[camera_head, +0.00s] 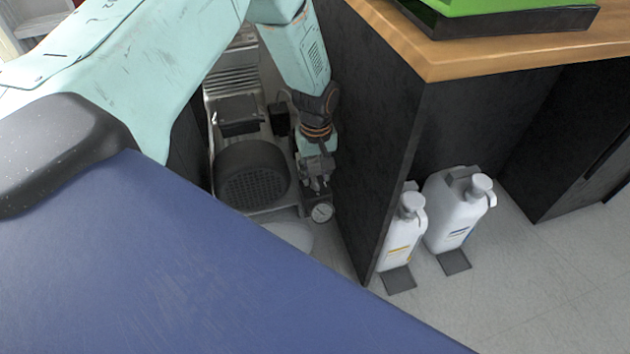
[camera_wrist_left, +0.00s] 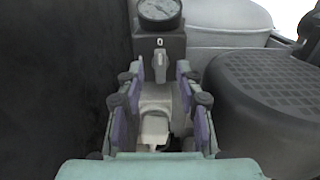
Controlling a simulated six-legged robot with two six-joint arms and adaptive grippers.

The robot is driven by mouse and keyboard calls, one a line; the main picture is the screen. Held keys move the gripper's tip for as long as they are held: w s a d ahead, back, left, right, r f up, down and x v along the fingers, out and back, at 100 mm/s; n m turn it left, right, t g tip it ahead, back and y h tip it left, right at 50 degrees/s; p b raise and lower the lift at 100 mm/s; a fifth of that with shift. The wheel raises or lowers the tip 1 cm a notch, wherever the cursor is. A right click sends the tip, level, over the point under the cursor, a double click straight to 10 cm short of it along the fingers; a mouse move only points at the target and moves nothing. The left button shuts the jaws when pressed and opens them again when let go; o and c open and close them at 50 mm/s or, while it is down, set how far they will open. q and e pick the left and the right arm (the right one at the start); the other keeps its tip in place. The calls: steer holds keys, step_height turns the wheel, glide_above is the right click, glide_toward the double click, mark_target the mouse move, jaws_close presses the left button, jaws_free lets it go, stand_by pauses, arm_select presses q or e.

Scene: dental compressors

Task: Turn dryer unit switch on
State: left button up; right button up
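The dryer unit switch (camera_wrist_left: 159,64) shows in the left wrist view as a small light grey knob on a dark grey box (camera_wrist_left: 174,43), with a "0" mark above it. The knob stands upright in the picture. A round pressure gauge (camera_wrist_left: 159,10) sits just above the box; it also shows in the head view (camera_head: 322,212). My left gripper (camera_wrist_left: 160,72) is open, its fingertips on either side of the knob with gaps visible. I cannot tell how deep the knob lies between them. In the head view my left gripper (camera_head: 316,180) hides the switch. My right gripper is not in view.
A black ribbed motor cover (camera_head: 252,175) stands beside the gripper, with a pale tank (camera_head: 290,236) in front. A dark cabinet panel (camera_head: 375,130) is close on the other side. Two white jugs (camera_head: 403,232) (camera_head: 455,212) stand beyond the panel.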

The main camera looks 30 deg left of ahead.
arm_select(q)
steer(key=shift+f+b, duration=0.35)
steer(key=shift+f, duration=0.7)
steer(key=shift+a, duration=0.1)
jaws_close()
